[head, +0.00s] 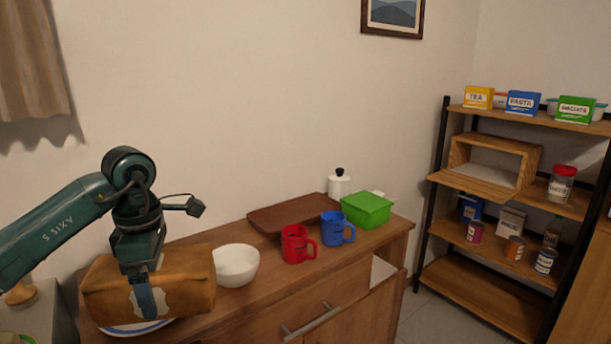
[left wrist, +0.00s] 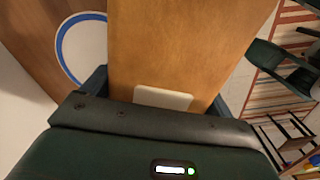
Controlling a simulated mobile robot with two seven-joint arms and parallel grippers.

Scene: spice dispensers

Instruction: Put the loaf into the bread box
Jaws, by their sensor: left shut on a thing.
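The loaf (head: 190,283) is a brown block with a pale label, at the lower left in the head view. My left gripper (head: 146,298) is shut on it from above, one finger showing on its near side. In the left wrist view the loaf (left wrist: 185,45) fills the middle between the fingers. A plate with a blue ring (head: 138,328) lies under the loaf; I cannot tell if they touch. The bread box (head: 493,143) is a wooden box with an open front on a middle shelf at the right. My right gripper is not in the head view.
The sideboard holds a white bowl (head: 237,265), red mug (head: 297,244), blue mug (head: 336,228), green box (head: 367,209), brown tray (head: 281,217) and white bottle (head: 339,186). The shelf rack (head: 446,259) holds several packets, jars and cans. Floor (head: 418,303) shows between sideboard and rack.

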